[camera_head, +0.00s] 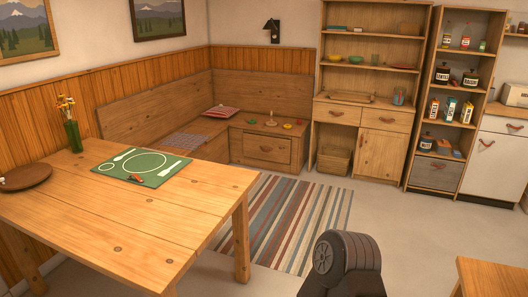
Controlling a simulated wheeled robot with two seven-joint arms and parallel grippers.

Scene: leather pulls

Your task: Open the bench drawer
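The bench drawer (250,155) is a wooden front set in the end of the corner bench (235,136), against the back wall. It looks shut, flush with its frame. A small brown leather pull (268,149) sits on the drawer front. Neither of my grippers shows in the head view. A dark rounded part at the bottom centre looks like one of my arm links, far from the drawer.
A wooden table (130,232) fills the left foreground. A striped rug (285,220) lies before the bench. A hutch (365,112) and shelf stand right of it. Another table corner (490,275) is at lower right. The floor between is clear.

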